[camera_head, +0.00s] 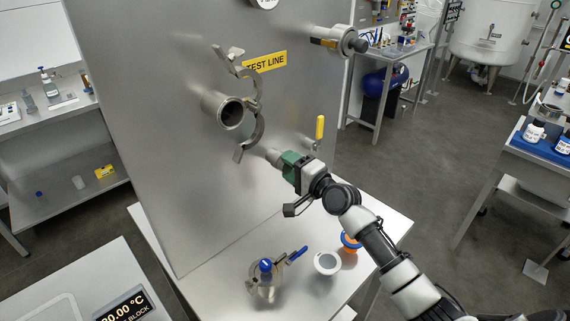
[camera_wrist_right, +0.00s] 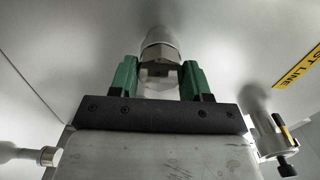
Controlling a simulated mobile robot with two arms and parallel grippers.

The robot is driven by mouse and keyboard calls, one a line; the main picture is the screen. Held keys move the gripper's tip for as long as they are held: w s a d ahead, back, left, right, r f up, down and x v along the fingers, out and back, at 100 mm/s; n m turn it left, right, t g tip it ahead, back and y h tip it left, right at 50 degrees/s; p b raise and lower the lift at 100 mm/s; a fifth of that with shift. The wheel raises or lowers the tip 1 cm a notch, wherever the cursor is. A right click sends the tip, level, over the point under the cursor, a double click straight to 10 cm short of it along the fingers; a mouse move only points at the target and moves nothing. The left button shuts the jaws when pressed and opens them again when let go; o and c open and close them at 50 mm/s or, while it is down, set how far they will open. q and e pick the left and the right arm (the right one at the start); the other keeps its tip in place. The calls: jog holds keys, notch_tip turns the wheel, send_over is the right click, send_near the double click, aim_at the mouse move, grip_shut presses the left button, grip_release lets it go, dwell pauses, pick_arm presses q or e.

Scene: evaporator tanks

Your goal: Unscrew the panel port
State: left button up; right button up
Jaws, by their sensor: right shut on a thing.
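The panel port is a small metal fitting (camera_head: 273,156) with a hex part, standing out from the steel panel low on its right side. In the right wrist view the fitting (camera_wrist_right: 160,45) shows between the two green fingers, with a rounded collar beyond at the panel. My right gripper (camera_head: 287,160) reaches in from the lower right, in line with the fitting, its green fingers shut on the hex part. The same gripper (camera_wrist_right: 159,75) hides some of the front end of the fitting. My left gripper is not in view.
An open pipe stub (camera_head: 231,113) with an open clamp (camera_head: 244,75) juts from the panel above left. A yellow-handled valve (camera_head: 320,128) is close right of my gripper. A blue-topped steel fitting (camera_head: 265,270) and a white cup (camera_head: 327,263) stand on the shelf below.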

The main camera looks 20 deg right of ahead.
jog(key=shift+f+n+b, duration=0.2)
jog(key=shift+n+b, duration=0.5)
jog(key=shift+n, duration=0.5)
jog(key=n, duration=0.2)
jog(key=shift+a+r+n+b, duration=0.1)
jog(key=shift+r+n+b, duration=0.15)
jog(key=shift+n+b, duration=0.15)
jog(key=n+b, duration=0.1)
jog(key=n, duration=0.4)
